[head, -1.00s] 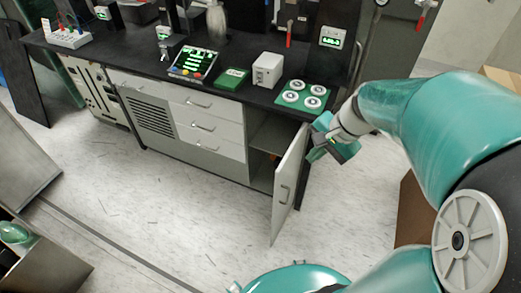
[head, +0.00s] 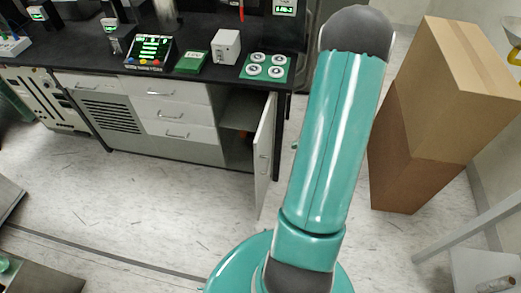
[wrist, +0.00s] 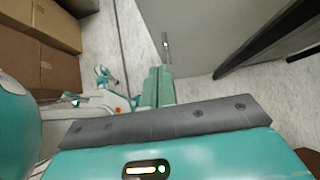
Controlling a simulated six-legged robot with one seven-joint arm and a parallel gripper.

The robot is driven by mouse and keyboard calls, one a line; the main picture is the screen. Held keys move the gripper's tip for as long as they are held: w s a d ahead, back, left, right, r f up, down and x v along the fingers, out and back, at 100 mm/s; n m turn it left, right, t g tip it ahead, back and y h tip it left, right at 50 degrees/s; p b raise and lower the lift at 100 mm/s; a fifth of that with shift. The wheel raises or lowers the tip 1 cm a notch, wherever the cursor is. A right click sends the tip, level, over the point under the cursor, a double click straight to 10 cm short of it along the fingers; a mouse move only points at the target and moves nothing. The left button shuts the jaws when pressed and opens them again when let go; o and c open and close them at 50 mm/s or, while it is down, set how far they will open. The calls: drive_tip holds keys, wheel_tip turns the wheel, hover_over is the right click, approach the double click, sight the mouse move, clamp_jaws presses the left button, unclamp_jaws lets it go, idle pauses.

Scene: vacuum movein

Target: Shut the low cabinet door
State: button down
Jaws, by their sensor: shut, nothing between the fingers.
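The low cabinet door (head: 265,155) is a light grey panel with a bar handle, standing wide open at the right end of the bench. Its cabinet opening (head: 239,135) shows a shelf inside. In the wrist view the door (wrist: 215,30) fills the upper middle, with its handle (wrist: 166,41) just beyond my fingertips. My gripper (wrist: 157,75) is shut and empty, with green fingers pointing towards the door's handle side. Contact with the door cannot be told. In the head view my arm hides nearly all of my gripper.
Stacked cardboard boxes (head: 450,100) stand to the right of my arm. The black bench top (head: 95,45) carries several instruments, including a green plate with round discs (head: 265,67). The pale floor (head: 150,190) before the drawers (head: 185,113) is clear.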

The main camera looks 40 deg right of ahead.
approach(259, 152)
wheel_tip(259, 152, down, 4)
drive_tip(key=shift+w+a, duration=1.3)
drive_tip(key=shift+w, duration=0.3)
drive_tip(key=shift+w+a, duration=0.1)
